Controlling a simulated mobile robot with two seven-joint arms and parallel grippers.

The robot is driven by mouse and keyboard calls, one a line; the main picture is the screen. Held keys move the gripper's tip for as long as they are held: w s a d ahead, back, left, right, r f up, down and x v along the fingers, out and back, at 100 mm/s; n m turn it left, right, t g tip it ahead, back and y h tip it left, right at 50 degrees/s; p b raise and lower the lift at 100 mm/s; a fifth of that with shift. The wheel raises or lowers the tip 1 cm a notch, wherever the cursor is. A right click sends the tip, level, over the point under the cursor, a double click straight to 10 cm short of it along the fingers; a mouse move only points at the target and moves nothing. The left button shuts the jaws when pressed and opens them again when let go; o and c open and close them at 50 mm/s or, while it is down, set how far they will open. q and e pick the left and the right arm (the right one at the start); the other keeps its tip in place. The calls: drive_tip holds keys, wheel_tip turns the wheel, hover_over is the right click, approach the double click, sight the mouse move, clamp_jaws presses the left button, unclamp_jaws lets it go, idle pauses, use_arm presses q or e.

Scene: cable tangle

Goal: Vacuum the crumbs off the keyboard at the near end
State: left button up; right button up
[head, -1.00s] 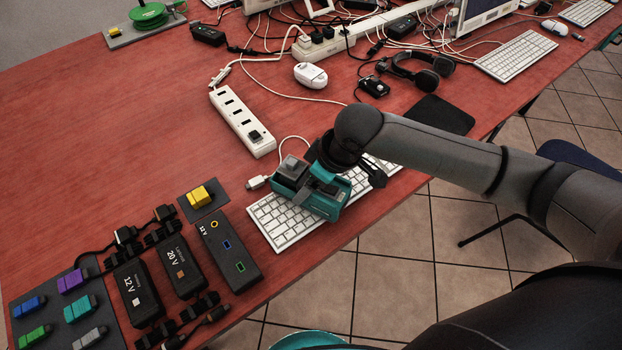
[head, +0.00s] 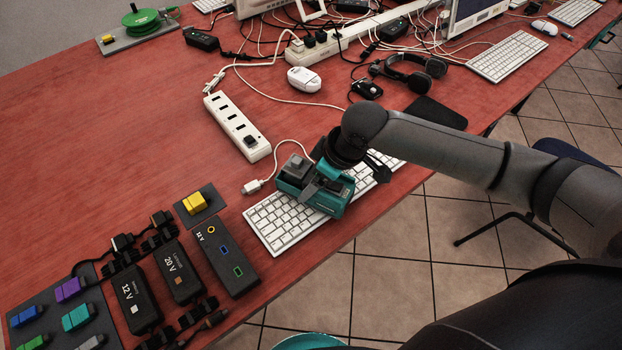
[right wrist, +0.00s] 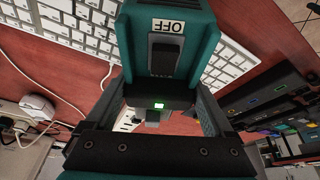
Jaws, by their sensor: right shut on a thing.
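The white keyboard (head: 283,224) lies at the near end of the red table, close to its front edge. My right gripper (right wrist: 155,118) is shut on a teal and dark handheld vacuum (head: 326,192). The vacuum is over the middle of the keyboard and hides part of its keys; I cannot tell whether it touches them. In the right wrist view the vacuum (right wrist: 196,50) shows an upside-down "OFF" label, a dark switch and a small green light. I cannot make out crumbs. My left gripper is not in view.
A white power strip (head: 237,126) and a cable plug (head: 252,187) lie behind the keyboard. Black power packs (head: 226,257) and a yellow block (head: 194,203) are to its left. Headphones (head: 410,72), a white mouse (head: 304,79) and tangled cables lie farther back. The table's left middle is clear.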

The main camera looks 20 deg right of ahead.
drive_tip(key=shift+w+d, duration=0.15)
drive_tip(key=shift+d, duration=0.1)
drive_tip(key=shift+w+d, duration=0.25)
drive_tip(key=shift+d, duration=0.35)
drive_tip(key=shift+w+d, duration=0.2)
drive_tip(key=shift+d, duration=0.4)
drive_tip(key=shift+d, duration=0.15)
drive_tip(key=shift+w+d+r+p, duration=0.1)
drive_tip(key=shift+w+d+p, duration=0.15)
drive_tip(key=shift+d, duration=0.25)
drive_tip(key=shift+w+d+p, duration=0.1)
drive_tip(key=shift+w+d, duration=0.1)
drive_tip(key=shift+d, duration=0.45)
drive_tip(key=shift+d, duration=0.1)
drive_tip(key=shift+w+d, duration=0.25)
drive_tip(key=shift+d, duration=0.35)
drive_tip(key=shift+w+d, duration=0.25)
drive_tip(key=shift+d, duration=0.35)
drive_tip(key=shift+d, duration=0.15)
drive_tip(key=shift+w+d, duration=0.25)
drive_tip(key=shift+d, duration=0.35)
drive_tip(key=shift+w+d, duration=0.2)
drive_tip(key=shift+d, duration=0.35)
